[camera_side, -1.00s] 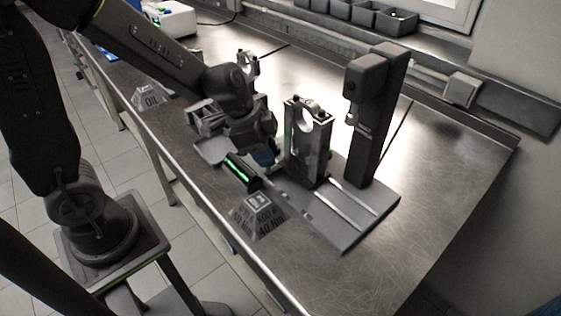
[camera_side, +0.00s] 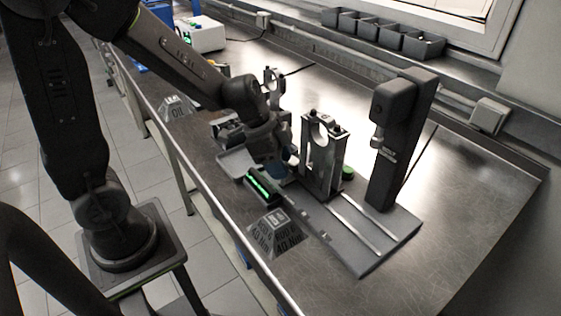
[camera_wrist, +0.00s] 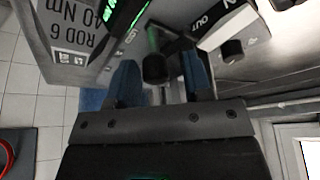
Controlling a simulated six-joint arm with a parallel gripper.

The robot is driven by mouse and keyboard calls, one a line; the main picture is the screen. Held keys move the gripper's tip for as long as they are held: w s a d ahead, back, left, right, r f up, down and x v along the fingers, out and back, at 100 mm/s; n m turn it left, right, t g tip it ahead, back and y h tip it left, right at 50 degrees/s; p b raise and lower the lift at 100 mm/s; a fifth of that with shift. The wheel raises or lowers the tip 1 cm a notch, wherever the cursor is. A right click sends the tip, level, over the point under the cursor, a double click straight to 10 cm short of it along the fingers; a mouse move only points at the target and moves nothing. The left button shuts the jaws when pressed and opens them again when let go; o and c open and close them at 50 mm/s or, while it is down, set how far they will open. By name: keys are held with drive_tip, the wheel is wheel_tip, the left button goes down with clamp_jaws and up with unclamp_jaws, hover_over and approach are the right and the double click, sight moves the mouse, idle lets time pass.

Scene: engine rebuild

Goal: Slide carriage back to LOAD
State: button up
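The carriage (camera_side: 322,160) is an upright grey metal fixture with a round opening near its top. It stands on a railed base plate (camera_side: 385,250), to the left of the dark press column (camera_side: 395,145). My gripper (camera_side: 287,170) is low at the carriage's left side in the side view; its fingertips are partly hidden there. In the wrist view, its two blue fingers (camera_wrist: 161,82) are apart, with a dark round knob (camera_wrist: 155,68) between their tips. A gap shows on the knob's right; contact on its left is unclear. No LOAD mark is readable.
An OIL sign (camera_side: 175,107) and a second ring-topped part (camera_side: 273,82) are farther left. The right bench is clear.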

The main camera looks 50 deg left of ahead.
drive_tip(key=shift+o, duration=0.4)
drive_tip(key=shift+d, duration=0.1)
drive_tip(key=shift+r, duration=0.1)
drive_tip(key=shift+s+r, duration=0.1)
drive_tip(key=shift+r, duration=0.2)
drive_tip(key=v, duration=1.3)
drive_tip(key=shift+a, duration=0.25)
drive_tip(key=shift+s+d, duration=0.1)
drive_tip(key=shift+s, duration=0.05)
drive_tip(key=s+d+n+t+y, duration=0.2)
drive_tip(key=s+n+y, duration=0.1)
drive_tip(key=s+n, duration=0.6)
drive_tip(key=shift+s+d, duration=0.25)
drive_tip(key=shift+d, duration=0.1)
drive_tip(key=shift+f, duration=0.15)
